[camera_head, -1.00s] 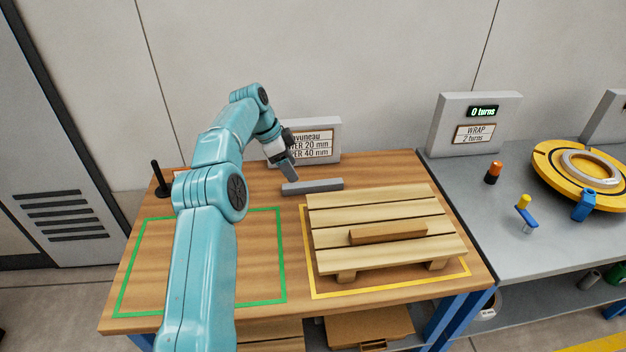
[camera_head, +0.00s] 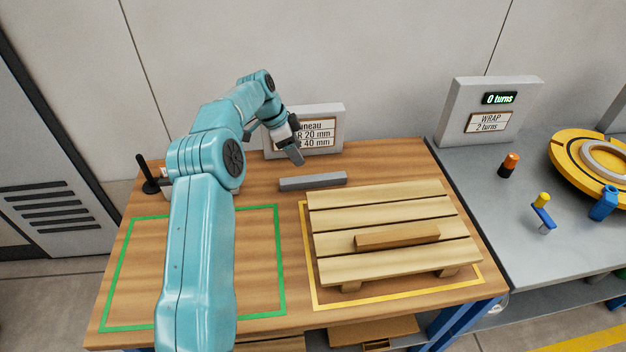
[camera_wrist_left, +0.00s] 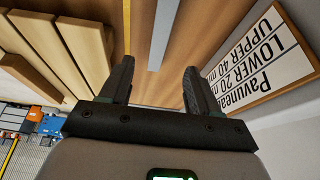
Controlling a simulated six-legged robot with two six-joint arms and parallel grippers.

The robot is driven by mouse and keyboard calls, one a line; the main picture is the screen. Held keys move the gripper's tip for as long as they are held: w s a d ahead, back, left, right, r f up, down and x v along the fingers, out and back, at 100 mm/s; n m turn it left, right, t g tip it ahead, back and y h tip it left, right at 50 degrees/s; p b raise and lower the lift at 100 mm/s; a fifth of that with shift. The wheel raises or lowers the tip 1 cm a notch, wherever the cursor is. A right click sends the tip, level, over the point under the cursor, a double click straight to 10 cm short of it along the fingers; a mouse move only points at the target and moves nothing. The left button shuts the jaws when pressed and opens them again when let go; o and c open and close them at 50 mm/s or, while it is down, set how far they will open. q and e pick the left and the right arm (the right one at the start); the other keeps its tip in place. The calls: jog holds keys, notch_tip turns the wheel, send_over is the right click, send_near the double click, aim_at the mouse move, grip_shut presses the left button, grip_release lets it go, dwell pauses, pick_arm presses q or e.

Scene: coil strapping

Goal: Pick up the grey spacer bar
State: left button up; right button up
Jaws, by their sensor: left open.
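The grey spacer bar (camera_head: 313,181) lies flat on the wooden table behind the pallet, in front of the sign. In the left wrist view the bar (camera_wrist_left: 163,30) runs lengthwise beyond the fingers, in line with the gap between them. My left gripper (camera_head: 293,156) is open and empty. It hangs above and behind the bar's left part, apart from it. Its two fingers show in the left wrist view (camera_wrist_left: 158,80). My right gripper is not in view.
A wooden pallet (camera_head: 385,215) with a brown wooden bar (camera_head: 397,236) on it stands inside a yellow outline. A green outline (camera_head: 278,250) marks bare table at left. A sign (camera_head: 318,130) stands behind the bar. A grey bench (camera_head: 520,215) with a yellow turntable (camera_head: 570,160) is at right.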

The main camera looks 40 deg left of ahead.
pick_arm(q)
send_over(313, 178)
jog(key=s+a, duration=0.1)
jog(key=s, duration=0.1)
notch_tip(313, 178, down, 6)
jog(key=shift+s+f, duration=0.1)
jog(key=x, duration=0.3)
jog(key=p+x, duration=0.1)
jog(key=x, duration=0.1)
jog(key=shift+a, duration=0.25)
grip_shut()
